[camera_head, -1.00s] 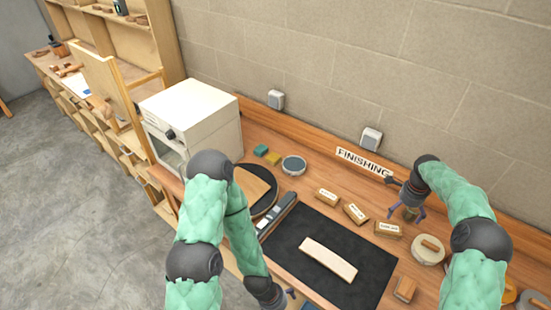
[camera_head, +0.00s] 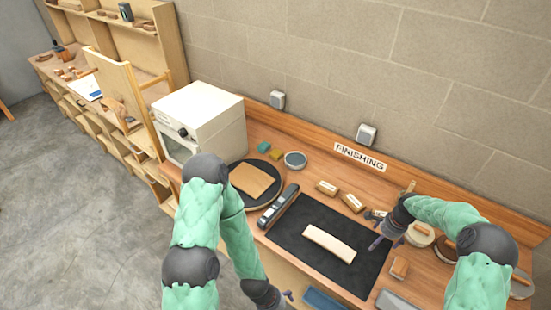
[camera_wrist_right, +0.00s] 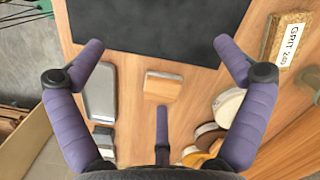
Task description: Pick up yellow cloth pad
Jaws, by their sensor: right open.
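A small yellow pad (camera_head: 277,154) lies on the bench beside a green one, near the oven. A rounded yellow-orange pad (camera_wrist_right: 195,159) shows at the bottom of the right wrist view, partly hidden behind my gripper. I cannot tell which is the cloth pad. My right gripper (camera_head: 386,240) is open and empty above the right edge of the black mat; its spread fingers (camera_wrist_right: 158,47) also show in the wrist view. My left gripper (camera_head: 287,298) is low at the bench's front edge, far from both pads; its jaws are too small to read.
A wooden block (camera_wrist_right: 162,86) and a grey flat piece (camera_wrist_right: 101,92) lie below my right gripper. Round pads (camera_wrist_right: 228,106) sit to the right. A white oven (camera_head: 205,120) stands at the back left.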

